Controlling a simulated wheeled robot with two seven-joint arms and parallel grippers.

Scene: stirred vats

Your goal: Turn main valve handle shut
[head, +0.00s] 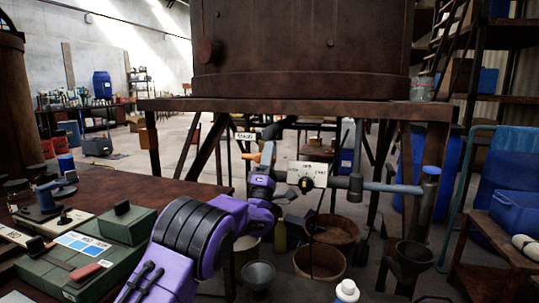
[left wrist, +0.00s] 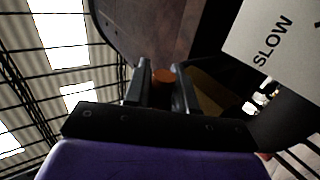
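The orange valve handle (head: 251,157) is under the rusty vat, beside the pipework in the middle of the head view. My left gripper (head: 267,155) is at this handle, its arm reaching up from below. In the left wrist view, a rounded orange-brown piece of the handle (left wrist: 164,76) fills the narrow gap between the two dark fingers (left wrist: 160,88). The fingers look closed on it, with no clear gap on either side. The rest of the handle and the valve body are largely hidden by the gripper. My right gripper is not in view.
The vat (head: 300,45) stands on a rusty table (head: 300,106) above. A white label plate (head: 308,174) is right of the gripper; a "SLOW" label (left wrist: 275,45) shows close in the wrist view. A grey pipe (head: 395,187) runs right to a blue-topped fitting (head: 431,171). Buckets (head: 320,262) stand below.

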